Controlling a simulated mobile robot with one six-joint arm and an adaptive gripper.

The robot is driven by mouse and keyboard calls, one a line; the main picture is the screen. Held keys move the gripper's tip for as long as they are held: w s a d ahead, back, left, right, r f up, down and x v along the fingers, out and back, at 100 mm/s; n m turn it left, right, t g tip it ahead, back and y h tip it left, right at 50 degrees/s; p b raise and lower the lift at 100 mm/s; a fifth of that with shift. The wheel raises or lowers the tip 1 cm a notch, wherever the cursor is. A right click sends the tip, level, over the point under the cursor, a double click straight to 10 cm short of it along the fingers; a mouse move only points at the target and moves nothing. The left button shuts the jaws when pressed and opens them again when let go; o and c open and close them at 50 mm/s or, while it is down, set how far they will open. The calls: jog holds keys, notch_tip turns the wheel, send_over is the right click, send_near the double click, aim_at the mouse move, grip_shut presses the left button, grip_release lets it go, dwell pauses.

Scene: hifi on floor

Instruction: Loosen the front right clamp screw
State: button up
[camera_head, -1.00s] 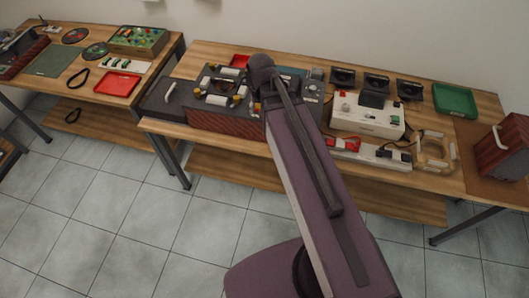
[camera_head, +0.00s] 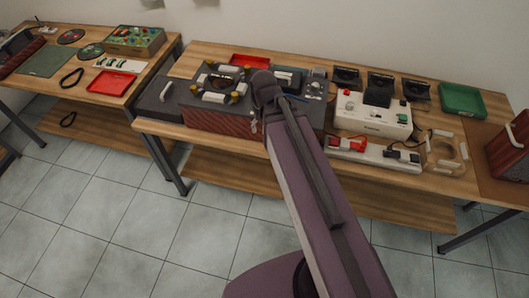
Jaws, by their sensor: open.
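A dark-topped unit with a red-brown front (camera_head: 215,119) stands on the middle bench. White clamp bars with small yellow knobs sit around a round opening on its top. The front right clamp screw (camera_head: 235,97) looks like the yellow knob at the near right, just left of my arm's dark wrist joint. My purple arm reaches up from the bottom of the picture and covers the unit's right part. My gripper is hidden at or behind the wrist. A small grey piece shows below the wrist, too small to identify.
A white control box (camera_head: 372,114), a power strip (camera_head: 374,153) and a green tray (camera_head: 461,100) are to the right. A red tray (camera_head: 250,61) lies behind the unit. A dark block (camera_head: 160,97) stands left of it. The tiled floor in front is clear.

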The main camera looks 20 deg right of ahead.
notch_tip(320, 180, down, 11)
jog(key=s+b, duration=0.1)
jog(key=b, duration=0.9)
jog(key=shift+s, duration=0.15)
dwell(0.4)
jog(key=r+p, duration=0.1)
jog(key=r, duration=0.1)
jog(key=r+p, duration=0.1)
jog(key=p, duration=0.1)
jog(key=r+p, duration=0.2)
jog(key=shift+s+r, duration=0.35)
jog(key=shift+s, duration=0.05)
jog(key=shift+f, duration=0.15)
notch_tip(320, 180, down, 16)
jog(key=b, duration=1.5)
jog(key=shift+r, duration=0.25)
jog(key=shift+r, duration=0.15)
dwell(0.5)
